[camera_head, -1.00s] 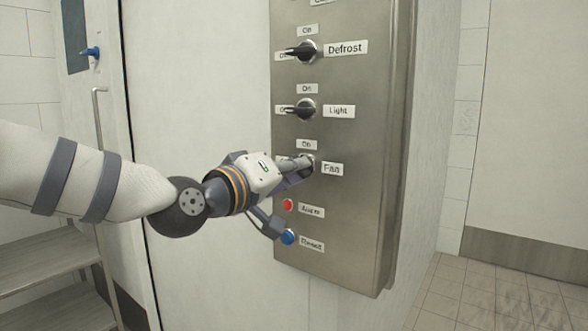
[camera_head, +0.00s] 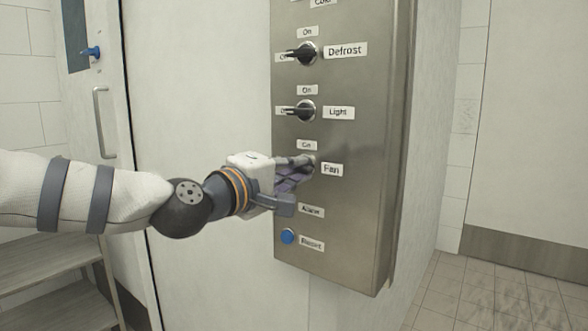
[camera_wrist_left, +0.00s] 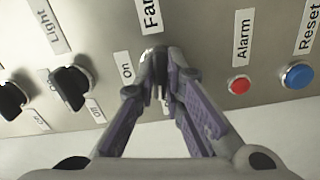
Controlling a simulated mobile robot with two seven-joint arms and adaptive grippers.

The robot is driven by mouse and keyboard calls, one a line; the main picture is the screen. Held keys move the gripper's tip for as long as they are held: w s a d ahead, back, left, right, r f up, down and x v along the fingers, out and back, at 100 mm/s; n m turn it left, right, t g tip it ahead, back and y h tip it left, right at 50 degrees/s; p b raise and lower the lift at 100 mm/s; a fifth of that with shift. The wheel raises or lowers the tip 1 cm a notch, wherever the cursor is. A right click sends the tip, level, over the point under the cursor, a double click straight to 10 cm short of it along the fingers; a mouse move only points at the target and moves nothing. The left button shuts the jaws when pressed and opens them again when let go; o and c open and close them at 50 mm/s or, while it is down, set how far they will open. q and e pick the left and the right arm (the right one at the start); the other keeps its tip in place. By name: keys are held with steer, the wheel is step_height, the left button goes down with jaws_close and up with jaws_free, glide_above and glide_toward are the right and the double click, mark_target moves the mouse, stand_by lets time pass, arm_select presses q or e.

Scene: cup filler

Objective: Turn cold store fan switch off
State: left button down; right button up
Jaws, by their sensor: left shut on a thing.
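The steel control panel (camera_head: 345,220) stands right of centre in the head view, with the Fan label (camera_head: 332,170) beside the fan switch. My left gripper (camera_head: 303,163) reaches in from the left and is shut on the fan switch, mostly hiding it there. In the left wrist view the gripper (camera_wrist_left: 156,75) has its fingertips around the dark switch knob (camera_wrist_left: 154,66), just below the Fan label (camera_wrist_left: 150,14). The On label (camera_wrist_left: 127,68) lies left of the fingers there. The switch's Off label is hidden. My right gripper is not in view.
Above are the Light switch (camera_head: 305,110) and Defrost switch (camera_head: 305,53), both with handles pointing left. The blue Reset button (camera_head: 288,236) is below. The red Alarm button (camera_wrist_left: 238,86) shows only in the wrist view. A metal rack (camera_head: 50,265) stands lower left.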

arm_select(q)
steer(key=shift+n, duration=1.1)
steer(key=c, duration=1.7)
jaws_free()
steer(key=v, duration=1.2)
